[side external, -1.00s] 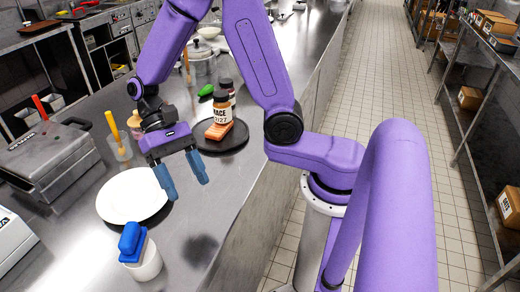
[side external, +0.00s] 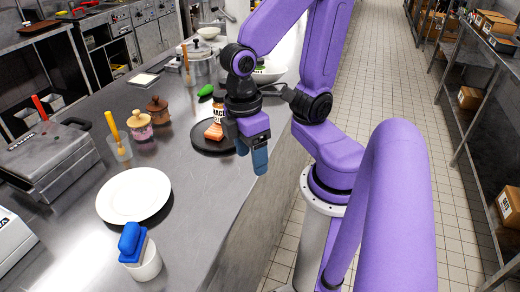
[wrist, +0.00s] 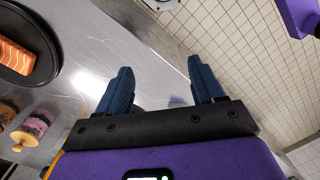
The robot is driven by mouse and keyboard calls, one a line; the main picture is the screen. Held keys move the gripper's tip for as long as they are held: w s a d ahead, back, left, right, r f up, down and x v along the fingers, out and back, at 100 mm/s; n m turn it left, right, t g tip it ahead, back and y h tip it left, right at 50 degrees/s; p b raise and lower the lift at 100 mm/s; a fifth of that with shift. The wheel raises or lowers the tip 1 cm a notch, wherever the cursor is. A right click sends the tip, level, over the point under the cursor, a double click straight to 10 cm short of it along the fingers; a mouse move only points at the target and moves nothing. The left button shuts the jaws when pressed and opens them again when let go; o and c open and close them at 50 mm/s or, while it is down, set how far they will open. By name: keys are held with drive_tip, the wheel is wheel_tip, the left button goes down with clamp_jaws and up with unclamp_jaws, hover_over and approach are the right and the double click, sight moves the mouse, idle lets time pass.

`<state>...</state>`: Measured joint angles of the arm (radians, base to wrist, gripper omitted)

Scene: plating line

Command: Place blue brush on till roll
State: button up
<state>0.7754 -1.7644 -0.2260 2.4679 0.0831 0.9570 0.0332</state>
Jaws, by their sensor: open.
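The blue brush (side external: 131,239) sits on top of the white till roll (side external: 147,266) at the front left of the steel counter. It looks slightly tilted, and no gripper touches it. My gripper (side external: 252,158) is well away from them, up and to the right, near the counter's right edge by the black plate. In the wrist view my gripper (wrist: 160,72) has its two blue fingers spread apart with nothing between them. The brush and roll are out of the wrist view.
A white plate (side external: 134,196) lies behind the roll. Small jars (side external: 140,126), a cup with a yellow-handled tool (side external: 118,147) and a grill press (side external: 45,160) stand left. Counter right of the white plate is clear.

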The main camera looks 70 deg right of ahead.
drive_tip(key=shift+s+d+r+n+t+y, duration=0.2)
drive_tip(key=shift+s+n+t, duration=0.1)
drive_tip(key=shift+s+n, duration=0.2)
drive_tip(key=shift+s+d+r+n+t+y, duration=0.1)
drive_tip(key=shift+s+d+n+t, duration=0.1)
drive_tip(key=shift+s+n+t, duration=0.3)
